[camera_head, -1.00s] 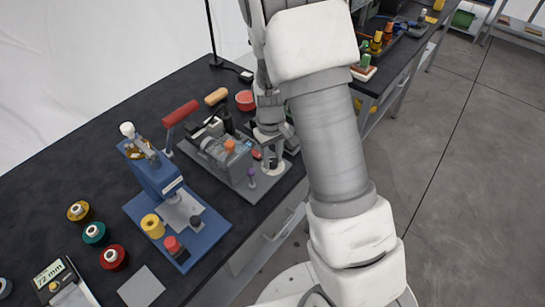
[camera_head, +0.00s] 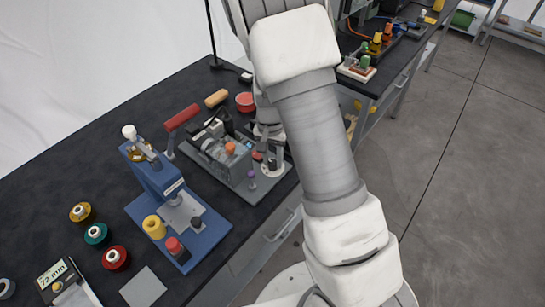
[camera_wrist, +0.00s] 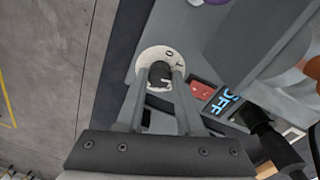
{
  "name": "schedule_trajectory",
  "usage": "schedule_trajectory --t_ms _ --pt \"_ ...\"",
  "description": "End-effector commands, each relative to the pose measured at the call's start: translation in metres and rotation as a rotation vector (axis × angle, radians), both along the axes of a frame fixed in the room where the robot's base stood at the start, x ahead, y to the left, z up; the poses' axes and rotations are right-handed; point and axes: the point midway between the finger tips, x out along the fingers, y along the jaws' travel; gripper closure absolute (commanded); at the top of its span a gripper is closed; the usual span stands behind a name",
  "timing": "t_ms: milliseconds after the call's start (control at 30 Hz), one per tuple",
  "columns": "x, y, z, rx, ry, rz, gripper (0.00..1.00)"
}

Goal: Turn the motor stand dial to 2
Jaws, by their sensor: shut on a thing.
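The motor stand (camera_head: 236,178) is a grey unit on the dark bench, left of my arm in the head view. Its dial (camera_wrist: 154,57) is a pale disc with dark marks, seen in the wrist view; a 0 and what looks like a 1 are readable. My gripper (camera_wrist: 161,78) is shut on the dial's dark knob, with one finger on each side. The fingers cover part of the disc, and I cannot tell which mark the knob points to. In the head view my gripper (camera_head: 270,155) is at the stand's right end, partly hidden by my arm.
A red switch (camera_wrist: 202,90) and a display reading OFF (camera_wrist: 222,101) sit beside the dial. A black plug (camera_wrist: 272,139) with a cable is near my gripper. A blue press (camera_head: 165,190) and several spools stand left of the motor stand. The bench's front edge is close.

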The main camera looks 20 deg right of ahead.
Motion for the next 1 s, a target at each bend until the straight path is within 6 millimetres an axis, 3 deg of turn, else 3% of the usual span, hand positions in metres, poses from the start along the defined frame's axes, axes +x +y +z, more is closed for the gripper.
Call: schedule_trajectory --t_ms 300,867,900,1000 --pt "0.0007 -0.0003 0.001 0.0 -0.001 -0.131 1.0" --pt "0.0009 -0.0006 0.0008 0.0 -0.002 -0.16 1.0" --pt "0.0009 -0.0006 0.0008 0.0 -0.002 -0.16 0.6" --pt "0.0008 -0.0005 0.0007 0.0 -0.002 -0.159 0.42"
